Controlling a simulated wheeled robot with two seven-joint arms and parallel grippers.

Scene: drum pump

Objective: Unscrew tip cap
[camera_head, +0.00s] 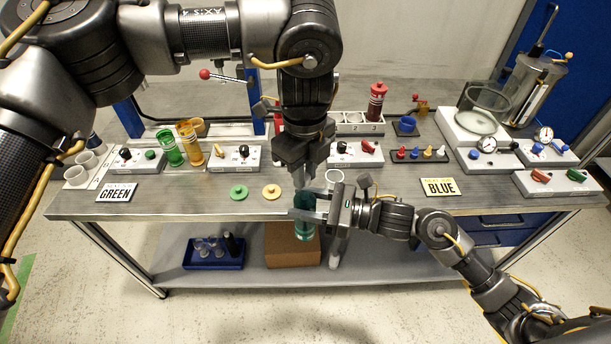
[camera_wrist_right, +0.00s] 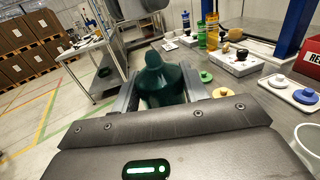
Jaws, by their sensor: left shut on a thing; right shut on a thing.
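My left gripper (camera_head: 304,182) points down from above, just over my right gripper (camera_head: 308,207). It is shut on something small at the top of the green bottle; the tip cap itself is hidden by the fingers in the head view. My right gripper comes in from the right and is shut around the green bottle (camera_head: 304,230), which hangs upright in front of the table's front edge. In the right wrist view the dark green bottle (camera_wrist_right: 160,86) sits between the two fingers, with its narrow rounded tip upward.
A clear cup (camera_head: 334,176) stands close behind my right gripper. A brown box (camera_head: 290,255) and blue tray (camera_head: 213,260) are on the lower shelf.

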